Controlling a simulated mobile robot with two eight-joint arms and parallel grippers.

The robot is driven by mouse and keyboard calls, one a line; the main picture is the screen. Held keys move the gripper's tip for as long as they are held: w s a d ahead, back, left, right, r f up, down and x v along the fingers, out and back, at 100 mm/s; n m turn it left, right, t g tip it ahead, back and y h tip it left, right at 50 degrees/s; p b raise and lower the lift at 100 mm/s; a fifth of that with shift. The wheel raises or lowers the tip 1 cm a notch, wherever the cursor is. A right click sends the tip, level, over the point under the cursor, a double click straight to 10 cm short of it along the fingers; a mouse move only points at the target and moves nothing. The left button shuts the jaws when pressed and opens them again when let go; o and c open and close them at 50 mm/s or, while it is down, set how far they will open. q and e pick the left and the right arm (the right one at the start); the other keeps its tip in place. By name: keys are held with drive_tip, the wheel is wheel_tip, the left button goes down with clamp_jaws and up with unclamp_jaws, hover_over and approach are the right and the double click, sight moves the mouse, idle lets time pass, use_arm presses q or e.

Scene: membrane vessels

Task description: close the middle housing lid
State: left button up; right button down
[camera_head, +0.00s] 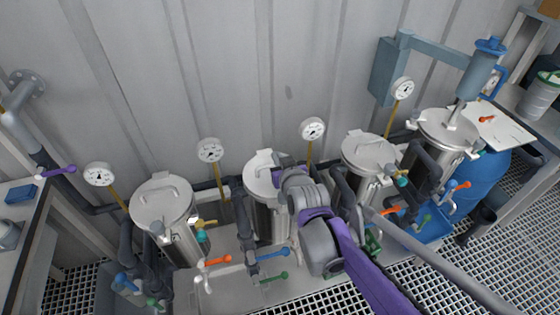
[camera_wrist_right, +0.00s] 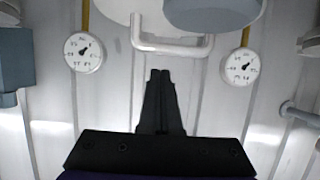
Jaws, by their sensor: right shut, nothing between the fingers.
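The middle housing (camera_head: 252,210) is a steel cylinder in the row along the wall. Its pale round lid (camera_head: 256,176) has a bar handle near the back and is partly covered by my right wrist. I cannot tell whether the lid is fully seated. My right gripper (camera_wrist_right: 160,78) is shut and empty. In the wrist view its black fingertips point at a white bar handle (camera_wrist_right: 172,47), with a small gap in the picture; contact cannot be judged. In the head view the fingers are hidden behind the wrist. My left gripper is not in view.
Lidded housings stand at the left (camera_head: 162,203) and right (camera_head: 369,154), with a further vessel (camera_head: 447,130) at far right. Dial gauges (camera_head: 210,150) on yellow stems stand along the wall. Pipes and coloured valve levers (camera_head: 217,261) crowd the front. A blue-grey disc (camera_wrist_right: 212,10) overhangs the wrist view.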

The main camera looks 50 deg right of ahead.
drive_tip(key=s+a, duration=0.1)
drive_tip(key=s, duration=0.1)
drive_tip(key=s+a, duration=0.2)
drive_tip(key=s, duration=0.1)
drive_tip(key=s+a+r+p, duration=0.1)
drive_tip(key=s, duration=0.1)
drive_tip(key=shift+s+a, duration=0.2)
drive_tip(key=shift+s, duration=0.15)
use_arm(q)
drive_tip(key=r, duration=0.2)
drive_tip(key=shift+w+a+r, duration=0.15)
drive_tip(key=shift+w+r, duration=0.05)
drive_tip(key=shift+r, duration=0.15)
use_arm(e)
drive_tip(key=shift+s+f, duration=0.15)
drive_tip(key=shift+s, duration=0.05)
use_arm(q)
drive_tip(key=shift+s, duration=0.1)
use_arm(e)
drive_tip(key=shift+a, duration=0.1)
